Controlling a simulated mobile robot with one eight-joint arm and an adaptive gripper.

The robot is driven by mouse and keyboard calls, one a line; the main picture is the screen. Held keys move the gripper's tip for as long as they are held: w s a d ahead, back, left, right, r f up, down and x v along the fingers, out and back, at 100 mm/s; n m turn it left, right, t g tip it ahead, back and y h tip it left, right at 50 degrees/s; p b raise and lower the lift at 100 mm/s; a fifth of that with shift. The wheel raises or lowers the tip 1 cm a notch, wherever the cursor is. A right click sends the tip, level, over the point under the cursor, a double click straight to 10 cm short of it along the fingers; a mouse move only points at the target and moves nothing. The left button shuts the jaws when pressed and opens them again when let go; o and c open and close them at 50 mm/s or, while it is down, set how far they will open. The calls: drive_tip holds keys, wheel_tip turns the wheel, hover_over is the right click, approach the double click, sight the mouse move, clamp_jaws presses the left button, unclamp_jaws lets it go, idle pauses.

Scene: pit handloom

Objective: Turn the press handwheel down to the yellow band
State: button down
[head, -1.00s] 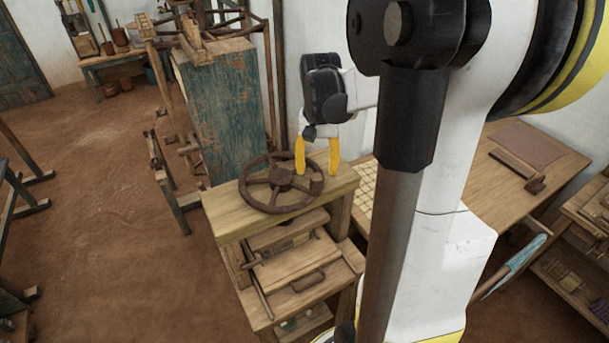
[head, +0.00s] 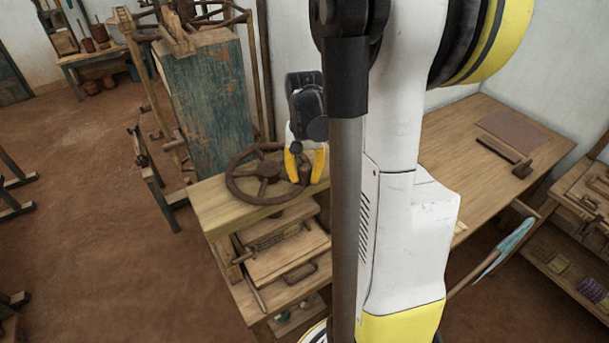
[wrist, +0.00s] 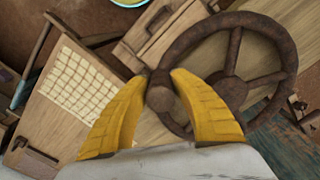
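The press handwheel (head: 235,185) is a brown spoked wheel lying flat above the wooden press top (head: 214,206). It also shows in the wrist view (wrist: 287,48). A short upright handle (head: 304,173) stands on its right rim. My gripper (head: 304,180) points down at that handle, with one yellow finger on each side of it. In the wrist view the handle (wrist: 160,97) sits between the fingers of my gripper (wrist: 161,76). The fingers look apart, with a small gap beside the handle; contact is not clear. I cannot make out a yellow band.
Below the press top are wooden boards with a handled piece (head: 299,273). A blue-green worn cabinet (head: 208,100) stands close behind the wheel. A wooden table (head: 462,135) is to the right. Open floor (head: 90,220) lies to the left.

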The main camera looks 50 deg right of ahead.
sight(253, 199)
drive_tip(key=shift+a, duration=0.15)
drive_tip(key=shift+s+a+m, duration=0.2)
drive_tip(key=shift+a+m, duration=0.95)
drive_tip(key=shift+m, duration=0.15)
drive_tip(key=a+m, duration=0.2)
drive_tip(key=w+a+m, duration=0.1)
drive_tip(key=a+m, duration=0.1)
drive_tip(key=a+m+b, duration=0.1)
drive_tip(key=a+m, duration=0.1)
drive_tip(key=shift+w+a, duration=0.1)
drive_tip(key=shift+w, duration=0.15)
drive_tip(key=w+a+m, duration=0.2)
drive_tip(key=m, duration=0.1)
drive_tip(key=w+a+m+b, duration=0.1)
drive_tip(key=w+a+m, duration=0.1)
drive_tip(key=m, duration=0.1)
drive_tip(key=shift+w+a, duration=0.2)
drive_tip(key=shift+w+a+m, duration=0.2)
drive_tip(key=shift+w+m, duration=0.4)
drive_tip(key=shift+m, duration=0.15)
drive_tip(key=shift+w+a+m, duration=0.25)
drive_tip(key=shift+w+m, duration=0.4)
drive_tip(key=shift+m, duration=0.05)
drive_tip(key=shift+w+a+m, duration=0.2)
drive_tip(key=shift+w+m, duration=0.4)
drive_tip(key=shift+m, duration=0.15)
drive_tip(key=c, duration=1.1)
unclamp_jaws()
drive_tip(key=shift+o, duration=0.2)
